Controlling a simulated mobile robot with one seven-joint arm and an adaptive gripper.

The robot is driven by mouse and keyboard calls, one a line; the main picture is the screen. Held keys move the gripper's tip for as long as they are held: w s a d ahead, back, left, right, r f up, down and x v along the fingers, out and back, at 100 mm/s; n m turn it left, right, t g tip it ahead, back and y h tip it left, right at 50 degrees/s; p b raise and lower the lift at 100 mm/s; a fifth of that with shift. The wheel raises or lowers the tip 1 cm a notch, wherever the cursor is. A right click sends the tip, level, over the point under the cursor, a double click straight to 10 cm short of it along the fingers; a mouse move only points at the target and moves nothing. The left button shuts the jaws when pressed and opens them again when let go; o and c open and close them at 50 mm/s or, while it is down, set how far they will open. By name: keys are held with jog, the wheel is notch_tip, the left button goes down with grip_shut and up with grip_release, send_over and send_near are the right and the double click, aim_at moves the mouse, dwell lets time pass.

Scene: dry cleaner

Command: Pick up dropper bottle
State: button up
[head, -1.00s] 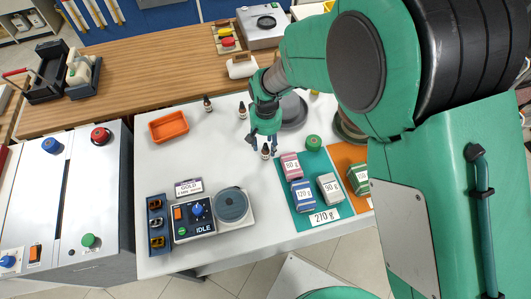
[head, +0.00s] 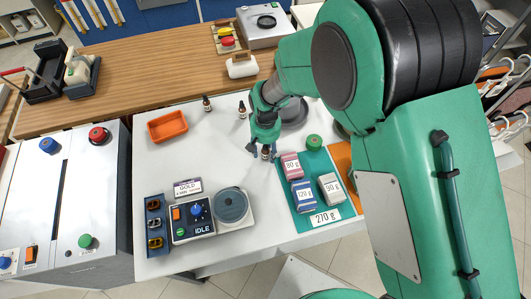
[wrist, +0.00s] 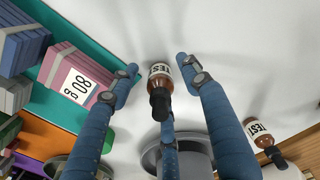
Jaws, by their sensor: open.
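A small brown dropper bottle (head: 265,153) with a black cap and a white label stands on the white table. In the wrist view the bottle (wrist: 160,84) shows between my spread blue fingers, its label reading "TEST". My gripper (head: 264,149) is open, pointing down at the bottle, with a finger on either side; I see gaps between fingers and bottle in the wrist view (wrist: 158,75). Two more dropper bottles stand farther back, one at the left (head: 206,104) and one nearer (head: 242,110). Another bottle (wrist: 262,133) shows at the wrist view's lower right.
An orange tray (head: 167,127) sits left. Table left of the bottle is clear.

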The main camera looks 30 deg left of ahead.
jog(key=shift+f, duration=0.5)
grip_shut()
